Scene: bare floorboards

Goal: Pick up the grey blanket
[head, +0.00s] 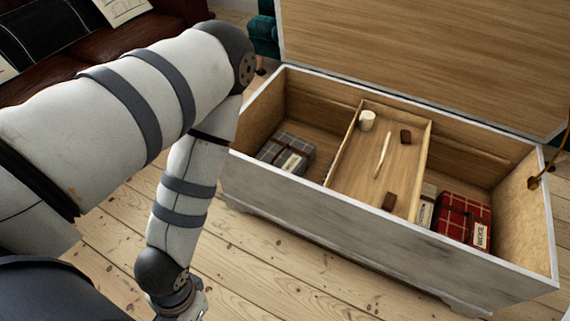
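The grey blanket (293,142) is a folded grey plaid bundle with a pale label on its front. It lies in the left compartment of the open wooden chest (330,218), close to the front wall. My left arm comes in from the left and bends down in front of the chest's left end. Its wrist reaches the bottom edge of the picture, and the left gripper's fingers are out of view below. The arm is apart from the blanket in the picture. My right gripper is not in view.
A wooden tray (350,168) spans the chest's middle, holding a white cylinder (367,120), a pale stick (384,150) and two brown blocks. A red plaid blanket (461,212) lies at the right. The lid (430,50) stands open behind. A dark red sofa (100,50) is at upper left.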

